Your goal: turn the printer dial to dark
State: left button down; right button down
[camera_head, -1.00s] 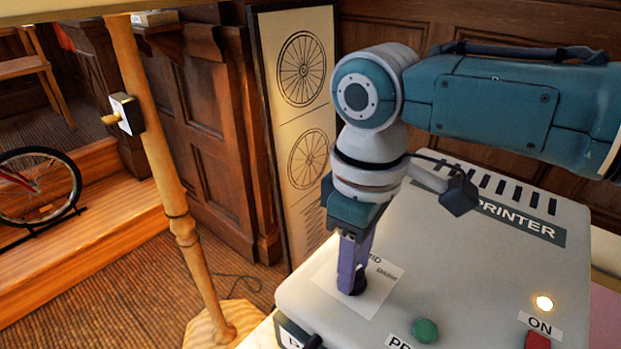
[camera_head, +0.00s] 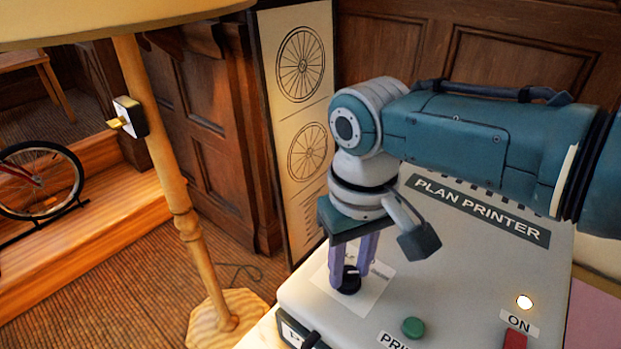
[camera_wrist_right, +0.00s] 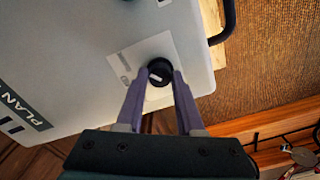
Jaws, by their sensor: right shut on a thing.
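The plan printer (camera_head: 450,265) is a large grey box with a sloping top. Its black dial (camera_head: 349,282) sits on a white label plate (camera_head: 372,292) near the left edge. My right gripper (camera_head: 352,268) points down with its purple fingers on either side of the dial, shut on it. The wrist view shows the fingertips on both sides of the dial (camera_wrist_right: 160,70), which has a white pointer mark. The writing on the plate is mostly hidden or too small to read. My left gripper is not in view.
A green button (camera_head: 412,327) and a red switch (camera_head: 515,339) marked ON are on the printer's front part, with a lit lamp (camera_head: 524,302). A wooden floor lamp (camera_head: 172,180) stands left of the printer. Carpeted floor lies between.

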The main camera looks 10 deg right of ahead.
aim_at(349, 273)
dwell(0.3)
jog(key=c, duration=0.5)
grip_release()
jog(key=shift+c, duration=0.2)
jog(key=shift+r, duration=0.1)
notch_tip(349, 273, up, 10)
jog(key=p, duration=0.3)
